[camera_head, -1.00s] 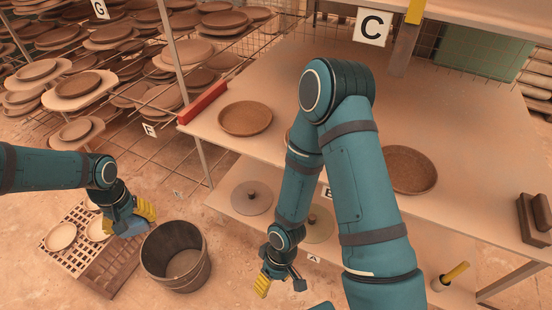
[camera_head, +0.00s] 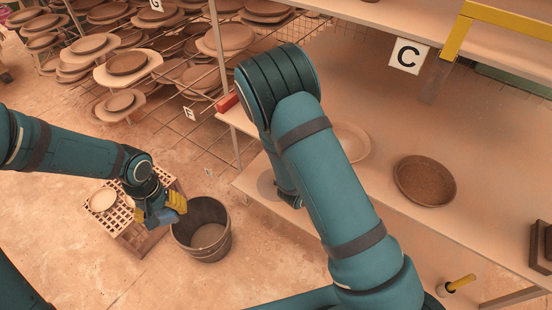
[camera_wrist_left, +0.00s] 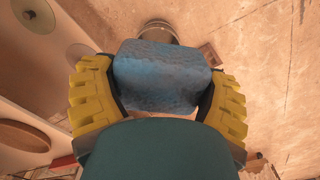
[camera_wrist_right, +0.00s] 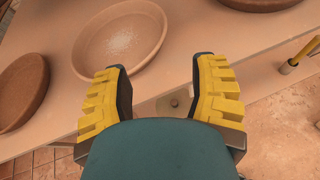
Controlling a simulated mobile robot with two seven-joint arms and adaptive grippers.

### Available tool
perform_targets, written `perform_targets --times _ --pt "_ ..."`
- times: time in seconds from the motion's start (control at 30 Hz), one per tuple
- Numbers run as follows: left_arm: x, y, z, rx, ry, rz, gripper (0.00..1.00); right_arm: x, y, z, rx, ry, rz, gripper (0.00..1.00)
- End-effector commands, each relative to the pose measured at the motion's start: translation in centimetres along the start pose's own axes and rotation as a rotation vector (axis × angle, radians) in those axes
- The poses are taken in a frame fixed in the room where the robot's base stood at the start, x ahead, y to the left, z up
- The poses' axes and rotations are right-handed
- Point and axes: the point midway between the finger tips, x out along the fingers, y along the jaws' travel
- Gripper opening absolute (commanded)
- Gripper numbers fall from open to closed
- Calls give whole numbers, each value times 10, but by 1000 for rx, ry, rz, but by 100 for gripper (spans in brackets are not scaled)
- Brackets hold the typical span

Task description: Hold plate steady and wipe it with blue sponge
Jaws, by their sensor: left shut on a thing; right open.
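My left gripper (camera_head: 172,208) is shut on the blue sponge (camera_wrist_left: 160,76), which sits between its yellow fingers in the left wrist view. In the head view this gripper is beside the bucket's left rim. A pale round plate (camera_head: 352,141) lies on the table (camera_head: 455,225), partly hidden by my right arm. In the right wrist view this pale plate (camera_wrist_right: 120,42) lies beyond my right gripper (camera_wrist_right: 160,75). That gripper is open and empty, apart from the plate, by the table's front edge. In the head view my right arm hides it.
A brown plate (camera_head: 425,181) lies right of the pale one; another (camera_wrist_right: 22,92) shows in the right wrist view. A slatted crate (camera_head: 128,222) with a white dish is left of the bucket. Racks of plates fill the back left.

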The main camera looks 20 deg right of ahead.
Motion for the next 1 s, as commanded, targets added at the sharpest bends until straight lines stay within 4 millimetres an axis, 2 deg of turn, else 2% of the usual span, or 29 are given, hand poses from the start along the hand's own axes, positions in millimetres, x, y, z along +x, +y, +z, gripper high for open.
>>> perform_targets --times 0.17,0.5,0.7,1.0 --pt "1 0 0 0 0 0 50 17 1 1 -1 -6 3 59" --pt "5 0 0 1 0 0 50 76 0 0 -2 -4 2 59" --pt "7 0 0 1 0 0 50 104 0 0 -1 -3 2 59" --pt "7 0 0 1 0 0 50 119 1 1 -2 -2 3 59"
